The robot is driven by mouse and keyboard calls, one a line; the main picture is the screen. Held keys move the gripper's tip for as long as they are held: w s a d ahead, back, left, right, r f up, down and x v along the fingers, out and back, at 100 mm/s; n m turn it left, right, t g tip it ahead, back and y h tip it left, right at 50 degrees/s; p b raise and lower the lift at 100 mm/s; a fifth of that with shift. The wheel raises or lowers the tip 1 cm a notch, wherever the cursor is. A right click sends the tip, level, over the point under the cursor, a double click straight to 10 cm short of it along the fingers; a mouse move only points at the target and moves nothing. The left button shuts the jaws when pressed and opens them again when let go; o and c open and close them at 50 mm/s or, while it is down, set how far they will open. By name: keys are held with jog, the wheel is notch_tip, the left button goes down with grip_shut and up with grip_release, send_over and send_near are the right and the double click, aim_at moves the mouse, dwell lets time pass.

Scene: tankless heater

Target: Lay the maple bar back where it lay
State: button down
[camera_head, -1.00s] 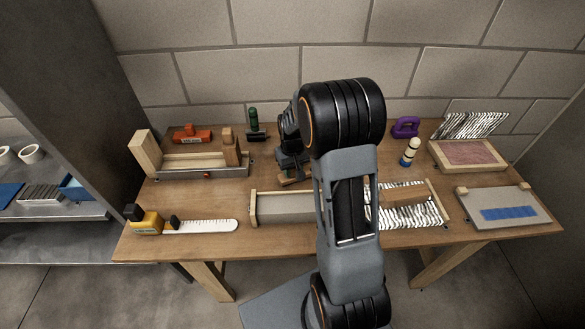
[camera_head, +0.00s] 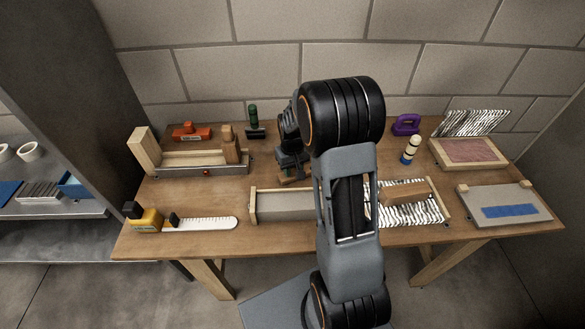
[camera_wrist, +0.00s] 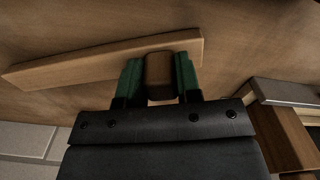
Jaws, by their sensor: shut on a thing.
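The maple bar (camera_wrist: 75,66) is a long pale wooden bar, running from the left to the upper middle of the wrist view. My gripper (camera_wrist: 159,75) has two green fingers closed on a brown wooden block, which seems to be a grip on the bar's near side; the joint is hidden. In the head view my gripper (camera_head: 291,170) is at the table's back middle, largely behind my own arm. The bar is mostly hidden there. I cannot tell whether the bar touches the table.
The wooden table (camera_head: 190,200) has clear room left of my gripper. A wooden fixture (camera_head: 180,171) stands at the back left. A green-handled tool (camera_head: 254,118) stands behind.

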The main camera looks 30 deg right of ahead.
jog(key=shift+f, duration=0.1)
jog(key=c, duration=0.7)
grip_release()
jog(key=shift+c, duration=0.2)
notch_tip(320, 180, up, 14)
jog(key=shift+f, duration=0.15)
